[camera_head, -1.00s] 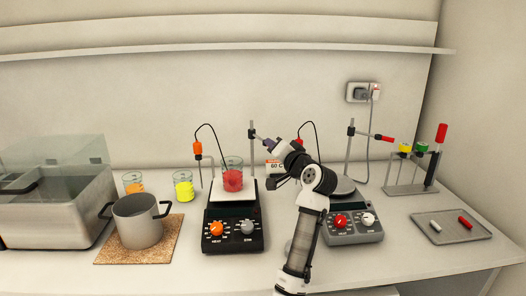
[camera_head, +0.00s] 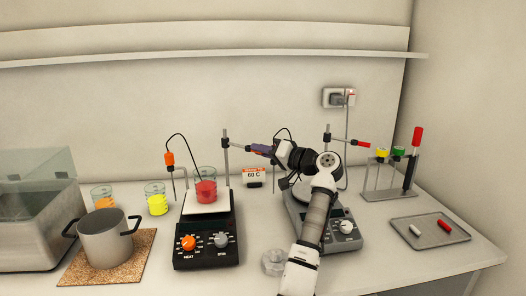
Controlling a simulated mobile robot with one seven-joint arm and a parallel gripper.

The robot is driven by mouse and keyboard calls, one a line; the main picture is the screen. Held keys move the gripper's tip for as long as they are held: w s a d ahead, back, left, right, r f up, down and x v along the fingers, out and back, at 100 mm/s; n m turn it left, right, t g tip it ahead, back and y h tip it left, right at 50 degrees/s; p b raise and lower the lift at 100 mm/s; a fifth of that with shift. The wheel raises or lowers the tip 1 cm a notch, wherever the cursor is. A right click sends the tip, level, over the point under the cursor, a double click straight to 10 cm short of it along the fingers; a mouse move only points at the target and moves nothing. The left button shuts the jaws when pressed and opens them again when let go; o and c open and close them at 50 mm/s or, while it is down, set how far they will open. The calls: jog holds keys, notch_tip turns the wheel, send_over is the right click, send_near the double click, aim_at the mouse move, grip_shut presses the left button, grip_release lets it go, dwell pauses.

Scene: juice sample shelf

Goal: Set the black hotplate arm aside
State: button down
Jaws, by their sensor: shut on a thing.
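The black hotplate (camera_head: 205,240) stands left of centre with a white plate top. A beaker of red liquid (camera_head: 205,190) stands on it. Its upright rod (camera_head: 225,155) rises behind, and the black hotplate's arm (camera_head: 259,148), with a purple grip, extends right from the rod, away from the beaker. My gripper (camera_head: 274,152) is shut on the outer end of this arm. My gripper's dark body hides the fingertips and part of the arm.
A grey hotplate (camera_head: 330,240) stands partly behind my arm, with a red-tipped arm (camera_head: 350,142) on its rod. A "60 C" sign (camera_head: 254,174) stands between the hotplates. A glass piece (camera_head: 273,262) lies near my forearm. A tray (camera_head: 430,238) is at right.

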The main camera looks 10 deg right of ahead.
jog(key=shift+w+a+r, duration=0.15)
jog(key=shift+a, duration=0.3)
jog(key=c, duration=1.6)
grip_release()
jog(key=shift+o, duration=1)
jog(key=shift+w+a, duration=0.1)
jog(key=shift+a, duration=0.05)
jog(key=shift+w+a+f, duration=0.1)
jog(key=shift+a+f, duration=0.05)
jog(key=shift+f, duration=0.1)
jog(key=shift+s+d, duration=0.25)
jog(key=shift+d, duration=0.25)
jog(key=b+v, duration=0.4)
jog(key=v, duration=0.8)
jog(key=shift+s+d, duration=0.2)
jog(key=shift+s, duration=0.15)
jog(key=shift+s+d, duration=0.1)
